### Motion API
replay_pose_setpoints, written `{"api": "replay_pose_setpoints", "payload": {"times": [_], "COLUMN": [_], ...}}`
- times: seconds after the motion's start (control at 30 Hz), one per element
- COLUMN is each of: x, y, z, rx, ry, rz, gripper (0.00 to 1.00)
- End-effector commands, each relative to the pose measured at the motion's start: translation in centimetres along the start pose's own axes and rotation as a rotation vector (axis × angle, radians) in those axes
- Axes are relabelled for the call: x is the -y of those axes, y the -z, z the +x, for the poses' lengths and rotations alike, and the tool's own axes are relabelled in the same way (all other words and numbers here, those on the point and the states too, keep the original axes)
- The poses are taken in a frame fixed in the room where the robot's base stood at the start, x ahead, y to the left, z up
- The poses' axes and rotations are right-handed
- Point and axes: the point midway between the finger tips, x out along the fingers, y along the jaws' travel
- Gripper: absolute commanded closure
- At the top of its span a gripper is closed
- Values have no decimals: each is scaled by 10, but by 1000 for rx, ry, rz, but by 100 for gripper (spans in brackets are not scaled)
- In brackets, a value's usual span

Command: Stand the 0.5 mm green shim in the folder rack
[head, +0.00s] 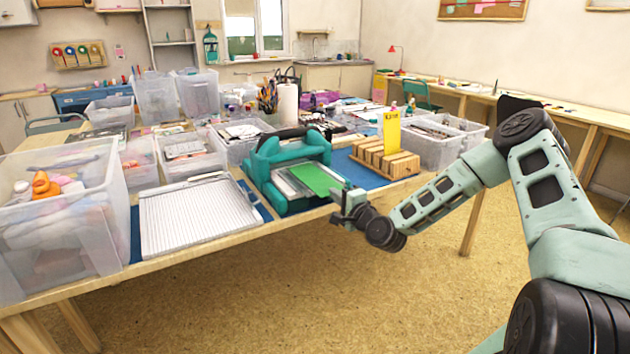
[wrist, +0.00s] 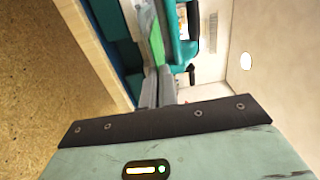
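The green shim (head: 316,179) is a thin flat sheet on the bed of the teal press machine (head: 262,165). Its near right end reaches my gripper (head: 346,198) at the table's front edge. In the wrist view the green shim (wrist: 156,42) shows nearly edge-on, running down to the fingertips of my gripper (wrist: 158,76). The fingers are close together and look shut on the shim's edge; the pinched part is hidden. The folder rack (head: 387,162) is a slotted wooden block on a blue mat, right of the machine. A yellow sheet (head: 391,131) stands upright in it.
A white scored board (head: 198,216) lies left of the machine. A clear bin (head: 65,215) stands at the far left, and another bin (head: 436,150) stands behind the rack. The blue mat (head: 350,180) has a bare strip between machine and rack. Open floor lies in front.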

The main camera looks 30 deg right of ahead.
Motion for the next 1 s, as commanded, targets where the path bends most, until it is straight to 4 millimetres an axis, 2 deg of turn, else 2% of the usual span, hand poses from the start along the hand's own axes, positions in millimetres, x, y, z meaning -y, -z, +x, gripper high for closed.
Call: {"api": "replay_pose_setpoints", "payload": {"times": [0.2,0.67,1.0], "x": [17,22,48], "y": [0,0,0], "z": [-8,-11,-28], "rx": [0,0,0], "ry": [0,1,0], "rz": [0,-1,0], "gripper": [100,100,100]}}
